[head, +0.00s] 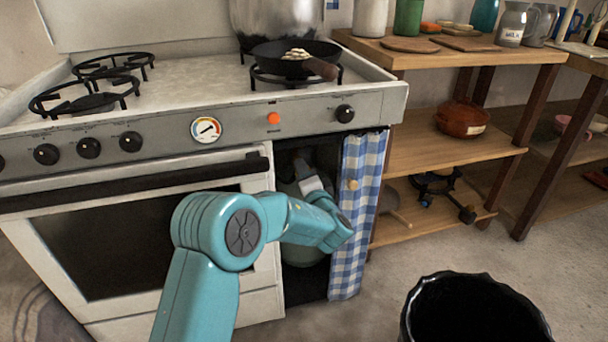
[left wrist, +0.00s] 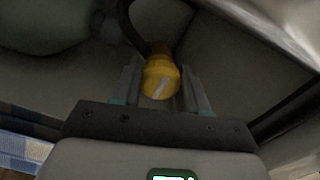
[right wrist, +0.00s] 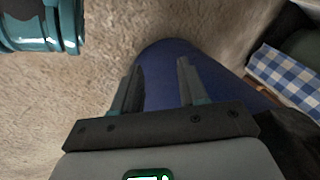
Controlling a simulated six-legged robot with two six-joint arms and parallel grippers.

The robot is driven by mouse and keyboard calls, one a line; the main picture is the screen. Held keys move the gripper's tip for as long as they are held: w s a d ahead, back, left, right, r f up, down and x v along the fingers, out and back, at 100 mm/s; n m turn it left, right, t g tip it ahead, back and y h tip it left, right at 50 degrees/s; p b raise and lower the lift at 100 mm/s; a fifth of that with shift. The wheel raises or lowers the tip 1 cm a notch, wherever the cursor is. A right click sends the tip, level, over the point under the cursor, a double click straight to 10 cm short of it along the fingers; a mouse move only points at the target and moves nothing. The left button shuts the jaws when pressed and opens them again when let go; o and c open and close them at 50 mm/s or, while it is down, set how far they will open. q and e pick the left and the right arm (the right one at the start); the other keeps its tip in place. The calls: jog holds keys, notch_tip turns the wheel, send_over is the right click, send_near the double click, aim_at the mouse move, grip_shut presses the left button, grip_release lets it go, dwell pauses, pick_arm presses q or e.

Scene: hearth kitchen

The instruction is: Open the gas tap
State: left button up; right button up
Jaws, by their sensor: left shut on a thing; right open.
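The gas tap (left wrist: 161,80) is a yellow knob with a pale mark on its face, seen in the left wrist view. My left gripper (left wrist: 160,88) is shut on it, one finger at each side. A dark hose (left wrist: 128,25) runs by the tap. The grey-green gas bottle (head: 308,254) stands in the open cupboard under the stove's right end, partly behind my left arm; its side also shows in the left wrist view (left wrist: 45,22). My right gripper (right wrist: 161,85) is open and empty in the right wrist view.
A blue checked curtain (head: 360,215) hangs at the cupboard's right side. The white stove (head: 190,205) carries a pan (head: 275,53). Wooden shelves (head: 420,140) stand to the right. A black bin (head: 470,310) is at lower right. A dark blue rounded thing (right wrist: 172,55) lies beyond my right fingers.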

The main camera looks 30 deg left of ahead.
pick_arm(q)
jog(key=shift+s+a+f, duration=0.1)
jog(key=shift+a, duration=0.05)
jog(key=o, duration=1.1)
jog(key=shift+c, duration=0.2)
jog(key=p+v, duration=0.3)
jog(key=v, duration=1.3)
jog(key=shift+d, duration=0.25)
pick_arm(e)
jog(key=shift+g, duration=0.5)
jog(key=s+r, duration=0.1)
jog(key=r, duration=0.1)
jog(key=s+r, duration=0.1)
jog(key=shift+s+a+r, duration=0.2)
jog(key=shift+s+a, duration=0.05)
jog(key=shift+s, duration=0.1)
